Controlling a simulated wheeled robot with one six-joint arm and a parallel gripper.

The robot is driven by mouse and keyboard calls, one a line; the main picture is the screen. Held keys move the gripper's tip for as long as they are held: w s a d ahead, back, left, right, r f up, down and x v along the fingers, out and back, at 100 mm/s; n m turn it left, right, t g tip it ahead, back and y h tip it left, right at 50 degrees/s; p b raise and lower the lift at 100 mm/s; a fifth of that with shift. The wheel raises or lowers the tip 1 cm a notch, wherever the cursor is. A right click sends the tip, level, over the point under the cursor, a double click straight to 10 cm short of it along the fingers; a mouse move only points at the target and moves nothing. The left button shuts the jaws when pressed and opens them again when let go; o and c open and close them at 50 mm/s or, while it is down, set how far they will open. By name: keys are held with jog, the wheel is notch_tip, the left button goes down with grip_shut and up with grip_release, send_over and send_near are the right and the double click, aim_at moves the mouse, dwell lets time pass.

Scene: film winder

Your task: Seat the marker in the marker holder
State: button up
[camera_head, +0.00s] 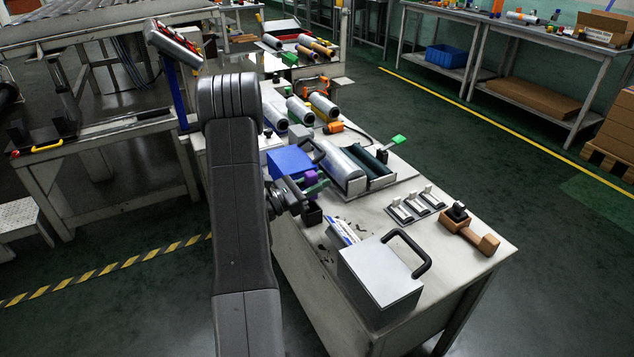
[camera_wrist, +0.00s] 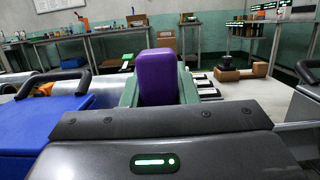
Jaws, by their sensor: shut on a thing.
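A purple block-like piece with a rounded top, which I take to be the marker (camera_wrist: 157,78), stands upright in the wrist view. It shows small in the head view (camera_head: 311,176). My gripper (camera_head: 315,186) is shut on it, with a green finger on each side in the wrist view (camera_wrist: 158,92). The gripper is over the near left side of the workbench (camera_head: 345,207), beside a blue box. A small black block (camera_head: 312,214) sits just below the gripper; I cannot tell whether it is the marker holder. The marker's lower end is hidden.
The blue box (camera_head: 289,162) is left of the gripper. A grey box (camera_head: 380,278) with a black handle is in front. Rollers (camera_head: 342,170) lie behind, switch-like pieces (camera_head: 416,204) and brown blocks (camera_head: 484,239) to the right.

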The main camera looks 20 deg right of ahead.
aim_at(317, 199)
jog(key=shift+f+b, duration=2.4)
jog(key=shift+f, duration=0.65)
jog(key=o, duration=1.1)
jog(key=shift+a, duration=0.1)
jog(key=p+v, duration=0.1)
jog(key=v, duration=1.2)
jog(key=shift+s+a+f, duration=0.1)
jog(key=shift+a, duration=0.2)
jog(key=b+x, duration=0.1)
jog(key=x, duration=1.3)
jog(key=shift+a, duration=0.1)
